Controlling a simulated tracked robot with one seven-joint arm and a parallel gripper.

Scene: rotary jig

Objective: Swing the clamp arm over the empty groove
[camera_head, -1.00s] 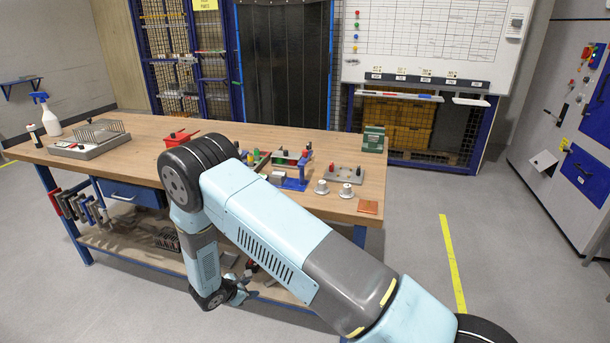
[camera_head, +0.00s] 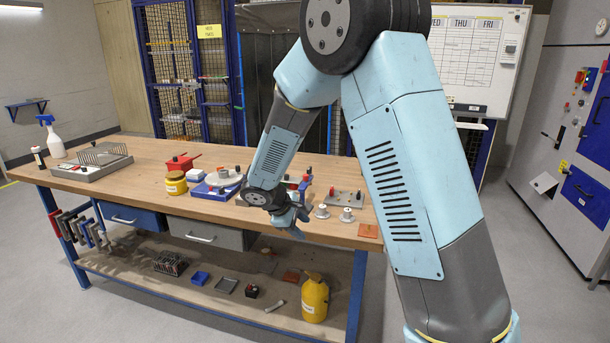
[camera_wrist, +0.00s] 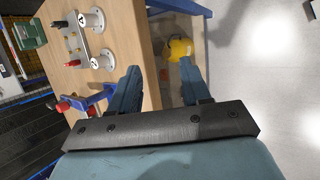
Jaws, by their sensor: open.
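A blue-based fixture with a grey round top (camera_head: 217,184), which looks like the rotary jig, stands on the workbench left of my forearm. A dark knob shows on it. I cannot make out its clamp arm or groove at this size. My gripper (camera_head: 292,222) is just off the bench's front edge, right of this fixture and apart from it. In the wrist view my gripper (camera_wrist: 160,68) has its two fingers apart with nothing between them. The round-topped fixture is not recognisable in the wrist view.
A blue bracket (camera_wrist: 92,103) is near my gripper. A yellow jar (camera_head: 176,183) and red box (camera_head: 182,162) are left of the fixture.

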